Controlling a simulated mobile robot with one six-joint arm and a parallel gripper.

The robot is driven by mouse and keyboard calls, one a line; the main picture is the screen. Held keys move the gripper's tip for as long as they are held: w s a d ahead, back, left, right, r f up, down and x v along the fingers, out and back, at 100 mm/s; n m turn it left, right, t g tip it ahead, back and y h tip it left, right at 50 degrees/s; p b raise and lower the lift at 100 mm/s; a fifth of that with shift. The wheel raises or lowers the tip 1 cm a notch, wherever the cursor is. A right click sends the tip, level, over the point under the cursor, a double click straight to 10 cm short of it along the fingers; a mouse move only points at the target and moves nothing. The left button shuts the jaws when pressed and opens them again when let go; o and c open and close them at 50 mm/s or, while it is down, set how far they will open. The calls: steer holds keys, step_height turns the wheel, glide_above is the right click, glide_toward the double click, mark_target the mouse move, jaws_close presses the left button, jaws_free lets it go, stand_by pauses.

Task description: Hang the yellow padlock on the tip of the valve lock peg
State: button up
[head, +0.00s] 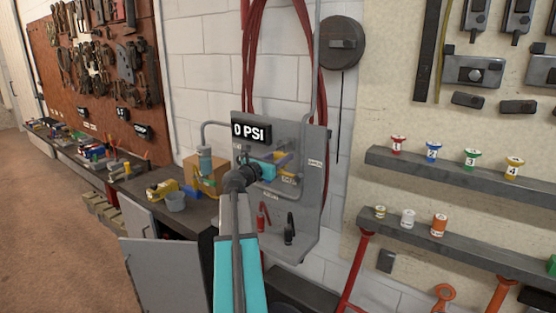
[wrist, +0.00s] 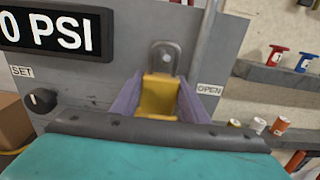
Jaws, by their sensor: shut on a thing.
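My gripper (wrist: 161,100) has its two purple fingers shut on the yellow padlock (wrist: 159,97), one finger on each side of it. The peg itself cannot be made out clearly. In the head view my gripper (head: 283,163) is at the panel, and my own arm hides much of it.
The grey panel (head: 316,190) carries a 0 PSI display (head: 251,132). In the wrist view a black SET knob (wrist: 40,100) is at left and an OPEN label (wrist: 209,89) at right. Red and black handled items (head: 263,217) stand below. Shelves with spools (head: 437,165) are at right.

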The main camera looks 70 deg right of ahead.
steer(key=shift+s+d, duration=0.1)
steer(key=shift+d, duration=0.45)
steer(key=shift+s+d+f, duration=0.2)
steer(key=shift+d+f, duration=0.2)
steer(key=shift+d, duration=0.1)
steer(key=shift+d+f, duration=0.1)
steer(key=o, duration=1.3)
steer(key=shift+o, duration=0.2)
